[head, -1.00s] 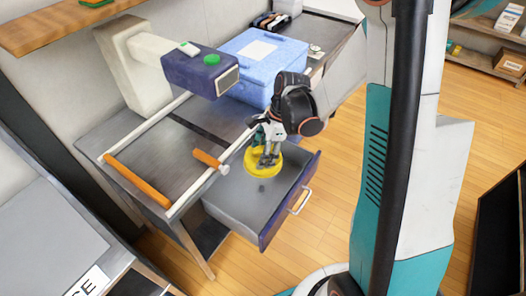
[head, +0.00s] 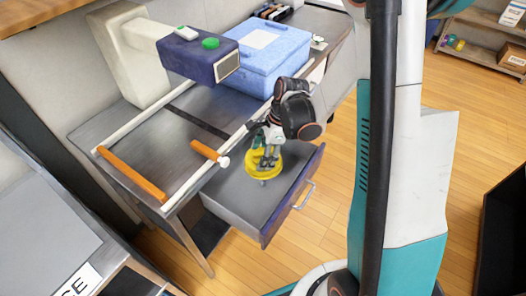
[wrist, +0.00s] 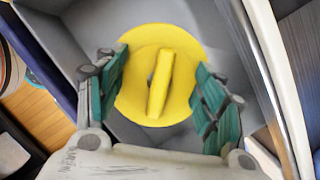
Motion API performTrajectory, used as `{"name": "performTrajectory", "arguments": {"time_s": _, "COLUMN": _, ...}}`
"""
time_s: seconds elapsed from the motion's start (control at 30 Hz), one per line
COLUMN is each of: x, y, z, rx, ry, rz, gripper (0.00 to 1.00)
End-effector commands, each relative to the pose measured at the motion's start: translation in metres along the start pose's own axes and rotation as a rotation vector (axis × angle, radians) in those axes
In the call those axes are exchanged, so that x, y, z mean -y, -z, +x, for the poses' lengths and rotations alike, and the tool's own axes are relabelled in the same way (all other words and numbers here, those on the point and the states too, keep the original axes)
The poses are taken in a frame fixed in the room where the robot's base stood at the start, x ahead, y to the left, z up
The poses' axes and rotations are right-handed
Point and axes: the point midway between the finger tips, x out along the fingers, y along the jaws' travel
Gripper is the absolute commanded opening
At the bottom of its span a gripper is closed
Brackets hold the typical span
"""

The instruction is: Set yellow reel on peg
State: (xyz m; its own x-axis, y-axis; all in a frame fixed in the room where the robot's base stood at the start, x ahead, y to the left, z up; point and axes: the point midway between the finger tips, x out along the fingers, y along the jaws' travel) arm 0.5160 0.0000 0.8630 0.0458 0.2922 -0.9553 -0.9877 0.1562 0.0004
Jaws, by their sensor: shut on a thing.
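The yellow reel (head: 262,170) is in the area of the open grey drawer (head: 240,198). In the wrist view the reel (wrist: 190,55) is a round yellow disc with a raised bar across its middle. My gripper (head: 266,158) is above the reel and reaches down to it. In the wrist view its green-padded fingers (wrist: 160,95) press on the reel's left and right sides. I cannot tell whether the reel touches the drawer floor. A short orange rod (head: 205,151) with a white end lies by the bench's front rail; I cannot tell whether it is the peg.
The metal bench (head: 150,145) carries a white rail frame with a long orange bar (head: 130,173). Behind are a beige machine with a dark blue head (head: 205,62) and a light blue box (head: 262,75).

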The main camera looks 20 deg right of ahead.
Motion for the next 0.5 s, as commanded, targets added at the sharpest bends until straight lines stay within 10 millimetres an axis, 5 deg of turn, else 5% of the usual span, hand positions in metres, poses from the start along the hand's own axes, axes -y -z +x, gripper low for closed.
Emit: {"name": "performTrajectory", "arguments": {"time_s": 0.5, "x": 0.000, "y": 0.015, "z": 0.049, "rx": 0.000, "ry": 0.000, "rz": 0.000, "gripper": 0.34}}
